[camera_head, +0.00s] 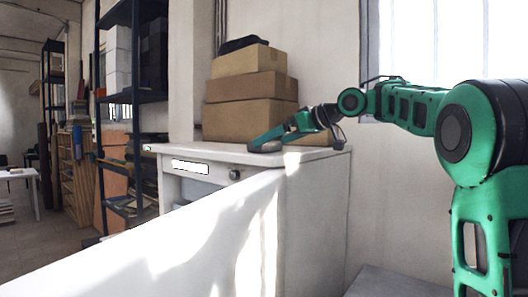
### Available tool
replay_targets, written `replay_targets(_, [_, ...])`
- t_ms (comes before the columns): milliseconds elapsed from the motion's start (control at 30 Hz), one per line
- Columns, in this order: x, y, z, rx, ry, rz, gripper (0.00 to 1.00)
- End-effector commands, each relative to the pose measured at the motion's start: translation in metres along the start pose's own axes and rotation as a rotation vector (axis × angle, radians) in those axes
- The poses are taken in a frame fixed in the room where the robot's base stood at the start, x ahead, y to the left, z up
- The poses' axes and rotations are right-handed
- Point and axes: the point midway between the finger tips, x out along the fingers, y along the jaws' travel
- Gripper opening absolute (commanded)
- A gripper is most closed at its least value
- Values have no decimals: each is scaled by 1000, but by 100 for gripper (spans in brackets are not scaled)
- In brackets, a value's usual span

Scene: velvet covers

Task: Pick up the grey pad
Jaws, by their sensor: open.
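My gripper (268,143) is at the left end of my green arm, low over the white cabinet top (225,152), in front of the cardboard boxes. Its jaws are open, but the gap between them is hard to make out from this side. A small dark grey shape shows at the lower end of the gripper, at the cabinet top. I cannot tell whether it is a fingertip or the grey pad. No other grey pad can be picked out for certain.
Several cardboard boxes (250,113) are stacked at the back of the cabinet, with a black item (243,43) on top. A dark shelf rack (133,97) stands to the left. The cabinet top's left part is mostly clear. A bright window (450,40) is at the right.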

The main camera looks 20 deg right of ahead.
Motion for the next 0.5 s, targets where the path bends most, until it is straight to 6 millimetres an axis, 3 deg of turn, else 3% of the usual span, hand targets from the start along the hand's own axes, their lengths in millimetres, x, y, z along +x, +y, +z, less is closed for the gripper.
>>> replay_targets(300, [41,-4,-1,1,-1,-3,100])
replay_targets(500, [49,-3,-1,1,0,-1,100])
